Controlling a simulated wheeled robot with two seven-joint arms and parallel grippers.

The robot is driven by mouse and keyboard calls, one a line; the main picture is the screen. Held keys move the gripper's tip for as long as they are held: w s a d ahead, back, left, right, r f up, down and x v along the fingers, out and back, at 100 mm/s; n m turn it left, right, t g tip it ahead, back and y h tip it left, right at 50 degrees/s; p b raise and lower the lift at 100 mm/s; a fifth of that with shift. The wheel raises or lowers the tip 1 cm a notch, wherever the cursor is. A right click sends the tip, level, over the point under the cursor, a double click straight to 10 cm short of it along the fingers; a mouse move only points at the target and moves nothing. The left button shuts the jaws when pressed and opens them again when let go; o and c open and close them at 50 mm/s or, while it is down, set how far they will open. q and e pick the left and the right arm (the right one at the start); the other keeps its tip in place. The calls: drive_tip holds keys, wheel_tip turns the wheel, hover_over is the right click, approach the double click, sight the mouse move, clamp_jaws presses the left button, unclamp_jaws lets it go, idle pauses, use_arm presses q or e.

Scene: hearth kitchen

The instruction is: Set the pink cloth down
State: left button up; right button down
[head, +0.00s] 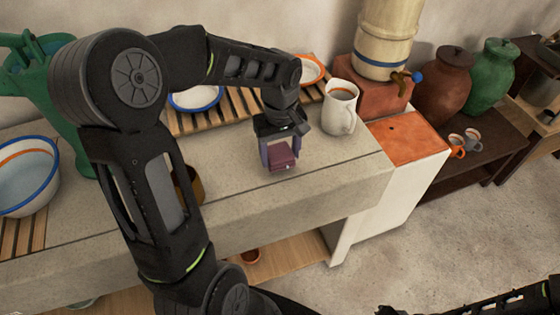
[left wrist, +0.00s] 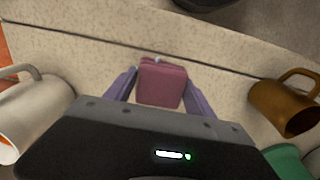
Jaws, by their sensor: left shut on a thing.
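The pink cloth (head: 281,157) is a small folded block, dark pink, over the stone counter (head: 335,165). My left gripper (head: 279,160) points down and is shut on it, with a finger on each side. In the left wrist view the cloth (left wrist: 162,83) sits between the two purple-grey fingers, with the counter surface around it. I cannot tell whether its underside touches the counter. My right gripper cannot be made out; only a dark part of my body shows at the bottom right of the head view.
A white pitcher (head: 340,107) stands right of the gripper, and a brown mug (left wrist: 285,108) on the other side. Behind are slatted racks with a blue-rimmed bowl (head: 196,97) and an orange-rimmed bowl (head: 311,70). The counter's front strip is clear.

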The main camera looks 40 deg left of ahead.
sight(280, 163)
use_arm(q)
drive_tip(key=shift+f, duration=1.8)
drive_tip(key=shift+f, duration=0.2)
drive_tip(key=o, duration=1.3)
drive_tip(key=shift+r, duration=0.15)
wheel_tip(280, 163, up, 12)
drive_tip(key=shift+r, duration=0.1)
drive_tip(key=shift+s, duration=0.1)
